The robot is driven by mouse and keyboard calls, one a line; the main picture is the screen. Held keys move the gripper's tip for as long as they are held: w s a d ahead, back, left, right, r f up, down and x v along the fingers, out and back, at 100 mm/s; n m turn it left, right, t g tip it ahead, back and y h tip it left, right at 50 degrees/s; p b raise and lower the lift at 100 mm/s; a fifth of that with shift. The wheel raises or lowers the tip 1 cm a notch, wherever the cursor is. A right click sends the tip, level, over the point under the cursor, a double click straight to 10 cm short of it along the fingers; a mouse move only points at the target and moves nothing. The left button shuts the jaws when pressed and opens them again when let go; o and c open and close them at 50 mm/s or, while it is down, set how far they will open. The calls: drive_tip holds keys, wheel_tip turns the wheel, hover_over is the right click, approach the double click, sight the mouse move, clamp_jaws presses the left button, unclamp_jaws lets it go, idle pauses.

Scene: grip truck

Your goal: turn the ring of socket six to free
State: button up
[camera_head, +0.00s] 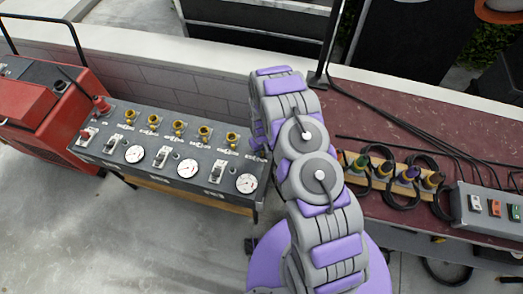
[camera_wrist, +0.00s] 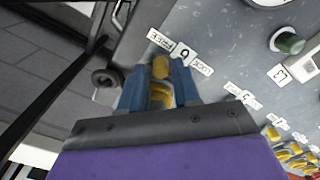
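In the wrist view, the yellow ring of socket six (camera_wrist: 161,68) sits between the two blue fingers of my gripper (camera_wrist: 160,88). The fingers flank it closely, one on each side, with no clear gap. A label with 6 stands just beyond it, with a FREE tag (camera_wrist: 160,40) on the left and a LOCK tag (camera_wrist: 202,65) on the right. The ring's pointer is too unclear to read. In the head view, my arm hides socket six and most of my gripper at the right end of the grey socket panel (camera_head: 150,180).
Several other yellow sockets (camera_head: 205,131) line the panel, with switches and white dials (camera_head: 187,170) in front. A red machine (camera_head: 45,110) stands at left. A dark red table (camera_head: 400,130) with plugs and cables is at right. A low wall runs behind the panel.

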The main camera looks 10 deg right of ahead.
drive_tip(key=shift+o, duration=0.9)
drive_tip(key=shift+r, duration=0.1)
wheel_tip(320, 180, up, 17)
drive_tip(key=p, duration=0.1)
idle(0.3)
